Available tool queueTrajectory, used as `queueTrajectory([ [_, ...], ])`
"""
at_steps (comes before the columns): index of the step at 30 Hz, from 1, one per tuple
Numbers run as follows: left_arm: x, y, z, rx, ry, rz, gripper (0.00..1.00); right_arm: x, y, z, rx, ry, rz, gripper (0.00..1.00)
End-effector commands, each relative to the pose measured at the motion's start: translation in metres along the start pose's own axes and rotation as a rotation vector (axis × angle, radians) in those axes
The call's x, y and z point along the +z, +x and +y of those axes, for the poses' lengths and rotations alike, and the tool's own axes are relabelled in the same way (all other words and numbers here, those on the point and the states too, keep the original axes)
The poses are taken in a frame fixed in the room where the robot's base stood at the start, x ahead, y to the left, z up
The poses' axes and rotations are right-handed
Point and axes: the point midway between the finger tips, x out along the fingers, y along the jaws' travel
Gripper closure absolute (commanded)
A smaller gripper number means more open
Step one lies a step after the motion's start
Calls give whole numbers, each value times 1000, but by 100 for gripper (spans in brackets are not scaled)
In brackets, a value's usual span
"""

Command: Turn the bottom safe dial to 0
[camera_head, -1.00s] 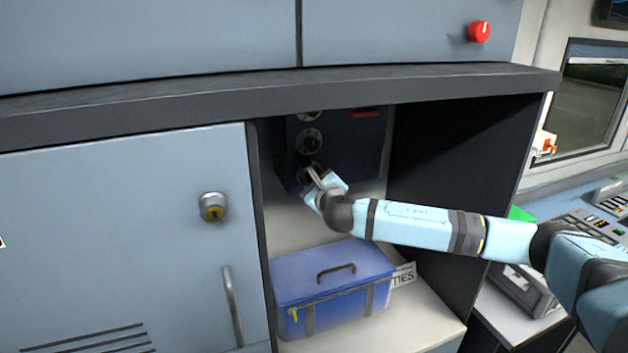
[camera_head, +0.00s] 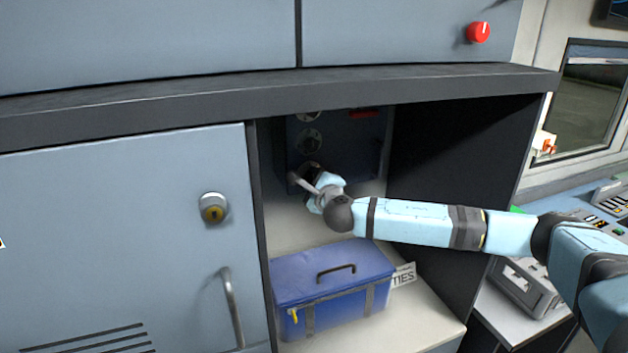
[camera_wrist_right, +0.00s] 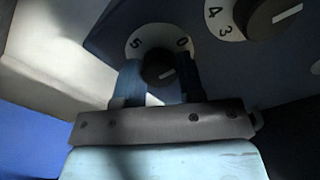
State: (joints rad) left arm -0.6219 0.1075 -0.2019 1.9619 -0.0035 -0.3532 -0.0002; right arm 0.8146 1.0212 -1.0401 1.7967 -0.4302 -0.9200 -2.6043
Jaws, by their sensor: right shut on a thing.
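The dark blue safe (camera_head: 352,145) stands in the open compartment, with its dials in a column on its front. The middle dial (camera_head: 308,141) shows above my gripper. In the right wrist view, the bottom dial (camera_wrist_right: 157,69) has a dark knob on a white plate, with 5 at left and 0 at right. The knob's pale mark points to the right and a little up. My right gripper (camera_wrist_right: 157,82) is shut on this knob, one finger on each side. In the head view my right gripper (camera_head: 306,182) partly covers the bottom dial. My left gripper is not in view.
A blue box (camera_head: 335,283) with a black handle sits on the shelf below my right arm. A closed cabinet door (camera_head: 120,240) with a lock is at left. The compartment's dark right side wall (camera_head: 465,165) is behind my arm. Another dial (camera_wrist_right: 272,18) is close by.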

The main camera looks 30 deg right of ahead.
Motion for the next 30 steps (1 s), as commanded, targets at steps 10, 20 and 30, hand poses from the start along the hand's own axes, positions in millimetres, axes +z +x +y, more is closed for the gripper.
queueTrajectory([
  [10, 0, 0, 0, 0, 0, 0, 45, 0, 0, 0, 0, 1, 0, 39],
  [20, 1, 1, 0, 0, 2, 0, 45, 0, -5, 1, 1, 1, -1, 39],
  [30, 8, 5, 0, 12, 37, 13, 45, -2, -71, 3, 2, -1, -2, 39],
])
